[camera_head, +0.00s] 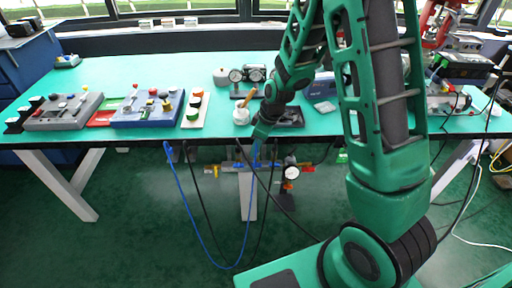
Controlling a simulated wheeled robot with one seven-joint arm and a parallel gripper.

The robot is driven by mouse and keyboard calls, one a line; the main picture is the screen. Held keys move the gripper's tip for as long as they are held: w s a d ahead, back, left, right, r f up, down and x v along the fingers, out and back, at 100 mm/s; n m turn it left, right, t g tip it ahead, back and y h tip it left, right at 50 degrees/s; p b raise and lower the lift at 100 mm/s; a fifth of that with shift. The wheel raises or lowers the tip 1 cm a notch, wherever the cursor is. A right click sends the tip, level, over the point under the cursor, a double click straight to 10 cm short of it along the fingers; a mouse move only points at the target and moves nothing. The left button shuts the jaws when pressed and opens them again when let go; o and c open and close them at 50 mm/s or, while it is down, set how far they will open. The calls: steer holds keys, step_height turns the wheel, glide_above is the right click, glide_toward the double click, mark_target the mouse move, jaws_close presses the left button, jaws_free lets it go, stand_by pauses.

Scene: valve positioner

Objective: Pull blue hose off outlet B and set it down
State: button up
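The blue hose (193,212) hangs in a long loop below the table's front edge. Its left end goes up to the table edge. Its right end rises toward a row of small fittings (235,167) under the table edge, close below my gripper (256,152). My gripper points down in front of the table edge. Its fingers are too small and dark to tell open from shut, or whether they touch the hose. Which fitting is outlet B cannot be read, and the hose's joint there is unclear.
Black hoses (204,213) hang beside the blue one. A round gauge (291,172) sits right of the fittings. The green table (150,78) holds control boxes (148,108) at left and twin gauges (246,74) near the middle.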

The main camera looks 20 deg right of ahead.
jaws_close()
steer(key=shift+r, duration=1.2)
stand_by(0.7)
steer(key=shift+r, duration=1.85)
